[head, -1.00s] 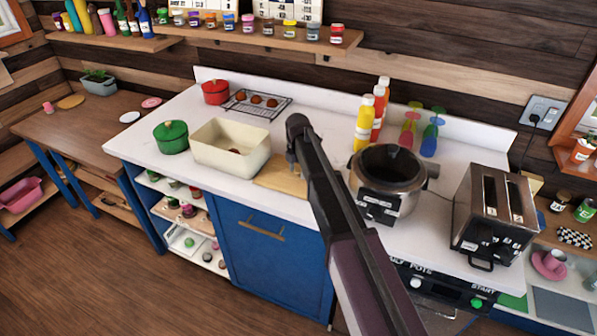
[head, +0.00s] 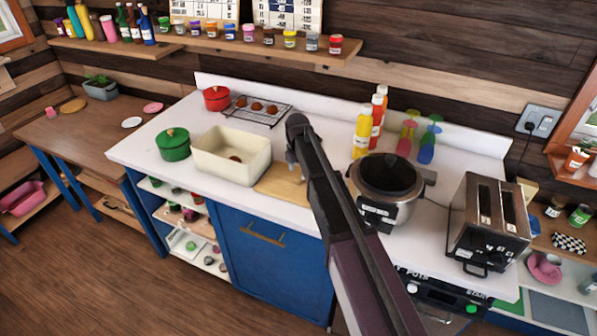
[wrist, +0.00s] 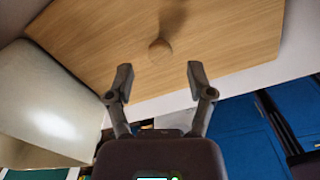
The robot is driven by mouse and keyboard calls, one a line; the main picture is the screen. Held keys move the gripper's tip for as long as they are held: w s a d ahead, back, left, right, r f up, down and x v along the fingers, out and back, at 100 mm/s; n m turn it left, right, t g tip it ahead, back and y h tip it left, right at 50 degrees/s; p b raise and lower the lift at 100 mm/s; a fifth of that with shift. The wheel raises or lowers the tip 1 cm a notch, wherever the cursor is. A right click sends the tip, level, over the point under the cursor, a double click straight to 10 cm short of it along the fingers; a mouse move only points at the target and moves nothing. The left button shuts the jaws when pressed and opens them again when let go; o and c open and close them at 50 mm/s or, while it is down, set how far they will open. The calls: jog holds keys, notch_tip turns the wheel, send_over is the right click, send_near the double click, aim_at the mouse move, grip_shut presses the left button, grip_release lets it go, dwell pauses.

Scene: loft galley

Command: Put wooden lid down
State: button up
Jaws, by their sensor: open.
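The wooden lid (head: 277,187) lies flat on the white counter, just right of the cream bin (head: 215,167). In the wrist view the lid (wrist: 110,35) fills the upper part, with a round wooden knob (wrist: 160,51) on it. My gripper (wrist: 158,78) is open and empty, its two fingers apart. The knob appears just beyond the fingertips, roughly centred between them, with nothing gripped. In the head view my arm hides part of the lid and most of the gripper (head: 293,172).
A cooking pot (head: 385,205) and a toaster (head: 488,222) stand to the right. Yellow and red bottles (head: 362,132) are behind the pot. A green pot (head: 174,146), a red pot (head: 216,98) and a wire rack (head: 257,110) stand to the left.

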aim_at(297, 178)
notch_tip(297, 178, up, 9)
jog(key=p, duration=0.8)
jog(key=shift+f, duration=0.2)
jog(key=shift+s, duration=0.15)
dwell(0.6)
